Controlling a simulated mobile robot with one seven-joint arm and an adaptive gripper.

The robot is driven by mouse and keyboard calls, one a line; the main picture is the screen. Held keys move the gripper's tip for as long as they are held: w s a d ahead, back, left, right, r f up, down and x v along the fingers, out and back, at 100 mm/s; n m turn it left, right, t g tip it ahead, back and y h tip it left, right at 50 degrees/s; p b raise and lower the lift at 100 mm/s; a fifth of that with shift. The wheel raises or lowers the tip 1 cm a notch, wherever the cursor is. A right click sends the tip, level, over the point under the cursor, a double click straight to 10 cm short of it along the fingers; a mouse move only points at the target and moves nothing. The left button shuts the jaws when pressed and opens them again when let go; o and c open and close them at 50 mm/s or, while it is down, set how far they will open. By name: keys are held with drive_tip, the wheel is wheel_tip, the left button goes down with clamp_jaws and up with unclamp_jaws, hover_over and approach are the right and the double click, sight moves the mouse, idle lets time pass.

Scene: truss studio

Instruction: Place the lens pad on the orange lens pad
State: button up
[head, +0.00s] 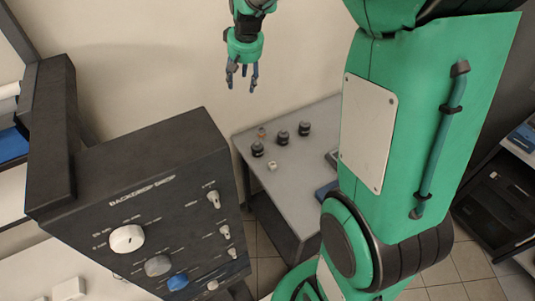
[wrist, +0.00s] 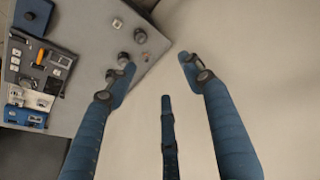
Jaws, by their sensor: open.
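My gripper (head: 243,78) is open and empty, with its fingers pointing down, high in the head view. In the wrist view my gripper (wrist: 158,72) has its blue fingers spread wide with nothing between them. A small orange piece (head: 262,132), perhaps the orange lens pad, lies at the back left of the grey table; in the wrist view a small orange-brown spot (wrist: 146,57) shows near the table edge. A small whitish block (head: 271,166) lies nearer the front, perhaps the lens pad. I cannot tell for sure which piece is which.
Several dark round pieces, one of them here (head: 283,137), stand on the grey table (head: 300,165). A panel with an orange bar (wrist: 41,56) and a blue box lie at its other end. A tall dark backdrop console (head: 150,190) with knobs stands left of the table.

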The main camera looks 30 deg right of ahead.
drive_tip(key=s+a+r, duration=0.4)
drive_tip(key=s+r, duration=0.2)
drive_tip(key=s, duration=0.3)
drive_tip(key=s+a+t, duration=0.1)
drive_tip(key=s+a, duration=0.3)
drive_tip(key=s, duration=1)
drive_tip(key=s+a+n+t, duration=0.1)
drive_tip(key=s+a, duration=0.3)
drive_tip(key=s, duration=1)
drive_tip(key=shift+r, duration=0.35)
wheel_tip(320, 180, down, 18)
drive_tip(key=b, duration=1.7)
drive_tip(key=shift+r+b, duration=0.15)
drive_tip(key=shift+b, duration=0.25)
